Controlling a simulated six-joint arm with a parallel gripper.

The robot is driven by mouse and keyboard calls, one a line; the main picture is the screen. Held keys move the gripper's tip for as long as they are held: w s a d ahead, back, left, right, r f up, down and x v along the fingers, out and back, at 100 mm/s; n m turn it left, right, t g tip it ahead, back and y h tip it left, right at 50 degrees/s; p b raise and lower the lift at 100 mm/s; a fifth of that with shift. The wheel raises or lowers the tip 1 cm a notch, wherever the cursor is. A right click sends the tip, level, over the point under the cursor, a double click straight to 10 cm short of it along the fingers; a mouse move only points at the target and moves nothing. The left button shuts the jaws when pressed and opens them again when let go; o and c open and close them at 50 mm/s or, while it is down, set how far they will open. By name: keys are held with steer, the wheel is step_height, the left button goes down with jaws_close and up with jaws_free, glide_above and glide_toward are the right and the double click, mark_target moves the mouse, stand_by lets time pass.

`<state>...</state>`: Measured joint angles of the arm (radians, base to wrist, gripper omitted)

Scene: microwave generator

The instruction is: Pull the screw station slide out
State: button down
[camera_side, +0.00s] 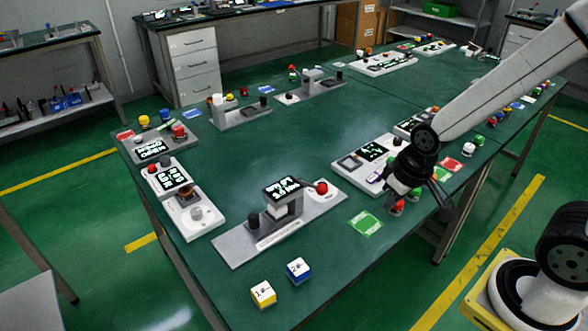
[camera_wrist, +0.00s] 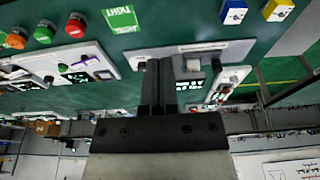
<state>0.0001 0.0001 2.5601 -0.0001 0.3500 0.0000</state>
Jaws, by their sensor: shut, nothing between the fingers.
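The grey station (camera_side: 240,250) with a raised display (camera_side: 282,189), a black knob (camera_side: 254,221) and a red knob (camera_side: 321,188) stands near the front of the green table. I take it as the screw station; its label is too small to read. In the wrist view its grey base (camera_wrist: 220,50) lies beyond my fingertips, partly hidden by them. I cannot tell how far its slide is out. My gripper (camera_wrist: 158,64) is shut and empty. In the side view my gripper (camera_side: 425,190) hangs to the right of the station, apart from it.
A green card (camera_side: 366,223) lies between the station and my gripper. A white panel (camera_side: 366,160) stands behind. Yellow (camera_side: 263,294) and blue (camera_side: 298,270) cubes sit at the front edge. Control panels (camera_side: 172,178) line the left edge. The table middle (camera_side: 310,130) is clear.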

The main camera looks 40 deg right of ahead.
steer(key=shift+c, duration=2.4)
jaws_free()
steer(key=shift+r, duration=0.15)
steer(key=shift+o, duration=0.9)
steer(key=shift+r, duration=0.2)
step_height(320, 180, up, 4)
steer(key=m+g, duration=0.3)
glide_above(253, 216)
step_height(253, 216, down, 16)
steer(key=shift+r, duration=0.15)
steer(key=shift+f, duration=3.85)
